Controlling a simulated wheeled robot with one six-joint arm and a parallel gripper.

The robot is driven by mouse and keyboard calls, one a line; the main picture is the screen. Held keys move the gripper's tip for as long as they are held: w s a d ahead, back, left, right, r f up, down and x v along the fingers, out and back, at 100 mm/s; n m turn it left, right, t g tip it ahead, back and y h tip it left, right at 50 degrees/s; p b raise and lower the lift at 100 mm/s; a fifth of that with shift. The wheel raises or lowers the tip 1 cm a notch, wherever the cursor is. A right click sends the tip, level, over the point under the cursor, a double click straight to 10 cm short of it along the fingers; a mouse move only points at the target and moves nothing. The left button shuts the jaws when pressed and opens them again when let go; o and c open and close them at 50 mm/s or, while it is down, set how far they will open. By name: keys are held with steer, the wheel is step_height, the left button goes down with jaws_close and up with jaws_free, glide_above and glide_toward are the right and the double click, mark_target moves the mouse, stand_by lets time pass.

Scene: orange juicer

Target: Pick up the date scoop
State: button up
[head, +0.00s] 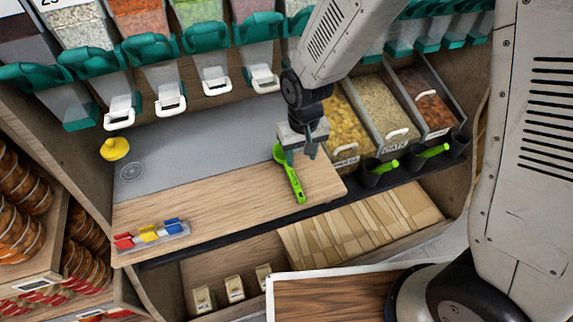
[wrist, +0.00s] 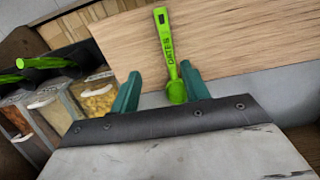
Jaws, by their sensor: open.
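The date scoop (head: 295,184) is bright green and lies on the wooden counter, with its bowl at the back under my gripper and its handle toward the front edge. In the wrist view the scoop (wrist: 168,48) has "DATES" on its handle, and its bowl lies between my two green fingers. My gripper (head: 298,155) is open above the bowl, and its fingertips (wrist: 163,82) stand apart on either side. I cannot tell whether either finger touches the scoop.
Bins of dry food (head: 385,110) stand to the right. Black holders with other green scoops (head: 432,152) line the front right edge. A yellow knob-like object (head: 115,148) and a tray of coloured clips (head: 150,238) are at left. The counter's middle (head: 215,205) is clear.

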mark_target(294, 180)
steer(key=f, duration=0.3)
steer(key=a+f, duration=0.1)
steer(key=f, duration=0.6)
steer(key=shift+a+f, duration=0.25)
jaws_close()
